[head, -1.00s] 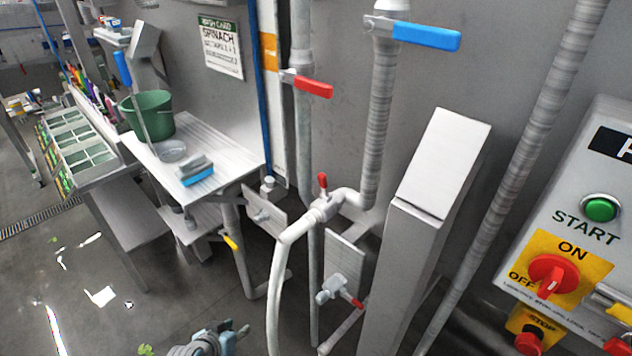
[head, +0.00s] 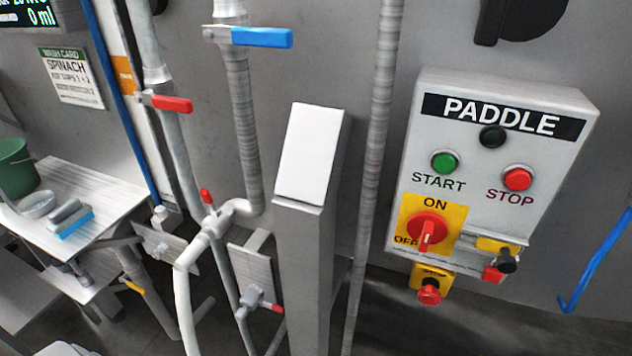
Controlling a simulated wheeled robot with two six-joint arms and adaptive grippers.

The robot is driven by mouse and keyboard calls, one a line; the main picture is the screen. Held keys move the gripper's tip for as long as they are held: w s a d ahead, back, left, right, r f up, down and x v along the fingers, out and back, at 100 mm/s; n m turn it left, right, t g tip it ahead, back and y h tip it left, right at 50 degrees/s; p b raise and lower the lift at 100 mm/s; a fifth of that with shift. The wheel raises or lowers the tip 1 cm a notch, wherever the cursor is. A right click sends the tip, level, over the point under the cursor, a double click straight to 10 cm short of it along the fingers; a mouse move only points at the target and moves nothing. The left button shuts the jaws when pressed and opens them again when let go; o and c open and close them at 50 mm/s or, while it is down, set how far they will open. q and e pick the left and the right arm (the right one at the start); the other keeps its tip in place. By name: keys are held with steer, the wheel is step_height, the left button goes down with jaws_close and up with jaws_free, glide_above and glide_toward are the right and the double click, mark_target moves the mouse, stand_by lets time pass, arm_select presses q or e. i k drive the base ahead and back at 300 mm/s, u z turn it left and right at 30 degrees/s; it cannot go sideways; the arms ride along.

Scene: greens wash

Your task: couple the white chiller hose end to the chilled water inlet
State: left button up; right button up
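A white hose (head: 184,290) hangs from a pipe valve with a small red lever (head: 206,197) and runs down out of the bottom of the head view. Its lower end is hidden below the frame. No label shows which is the chilled water inlet. Neither of my grippers is in view. A pale rounded part at the bottom left edge may be my arm.
A ribbed pipe with a blue lever (head: 262,38) and a pipe with a red lever (head: 172,103) rise behind. A grey post (head: 301,250) stands right of the plates. The paddle control box (head: 480,180) is further right. A bench (head: 110,190) is at left.

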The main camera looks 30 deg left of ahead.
mark_target(204, 194)
steer(key=z, duration=1.05)
steer(key=k, duration=1.2)
steer(key=u, duration=1.35)
steer(key=i, duration=0.4)
steer(key=u, duration=0.05)
